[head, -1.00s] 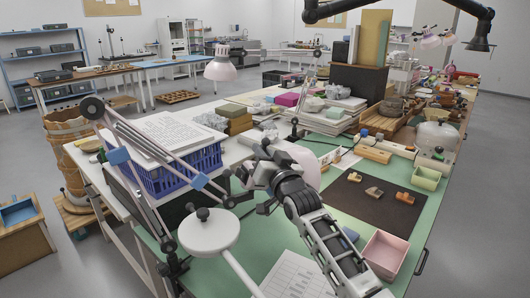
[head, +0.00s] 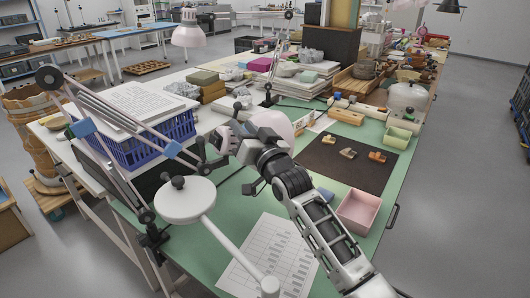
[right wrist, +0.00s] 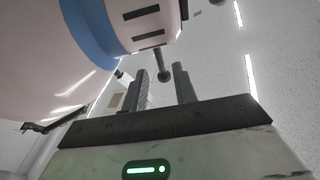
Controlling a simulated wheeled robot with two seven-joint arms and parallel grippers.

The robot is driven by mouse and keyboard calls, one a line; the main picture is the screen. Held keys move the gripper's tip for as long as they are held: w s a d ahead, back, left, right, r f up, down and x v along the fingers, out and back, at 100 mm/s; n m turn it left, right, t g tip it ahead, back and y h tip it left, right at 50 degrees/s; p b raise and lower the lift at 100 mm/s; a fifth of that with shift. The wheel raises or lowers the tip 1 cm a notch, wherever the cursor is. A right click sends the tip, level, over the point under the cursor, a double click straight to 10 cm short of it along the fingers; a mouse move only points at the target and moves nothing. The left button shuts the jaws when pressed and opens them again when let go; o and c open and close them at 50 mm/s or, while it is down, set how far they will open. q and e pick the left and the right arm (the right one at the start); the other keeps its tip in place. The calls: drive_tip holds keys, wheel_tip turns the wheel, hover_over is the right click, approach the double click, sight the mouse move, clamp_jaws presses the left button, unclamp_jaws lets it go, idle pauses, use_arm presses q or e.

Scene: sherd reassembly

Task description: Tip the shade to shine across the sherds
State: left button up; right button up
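The pinkish-white lamp shade (head: 270,124) is on the near part of the green bench, partly behind my right gripper (head: 243,158). In the right wrist view the shade (right wrist: 45,65) fills the upper left, with a blue band and dark slots at its neck. A ball-ended stem (right wrist: 165,68) shows beyond and between my two fingers, which stand apart; I see no contact. Several orange-brown sherds, one of them here (head: 348,153), lie on the dark mat (head: 335,175) right of the shade. My left gripper is out of view.
A jointed lamp arm (head: 120,118) crosses the left side near a blue crate (head: 150,145) of papers. A white disc (head: 185,200) on a rod stands in front. A pink tray (head: 358,210) and printed sheet (head: 275,260) lie at the near right.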

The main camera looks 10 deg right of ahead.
drive_tip(key=v, duration=1)
drive_tip(key=shift+s+b, duration=0.35)
drive_tip(key=shift+d, duration=0.1)
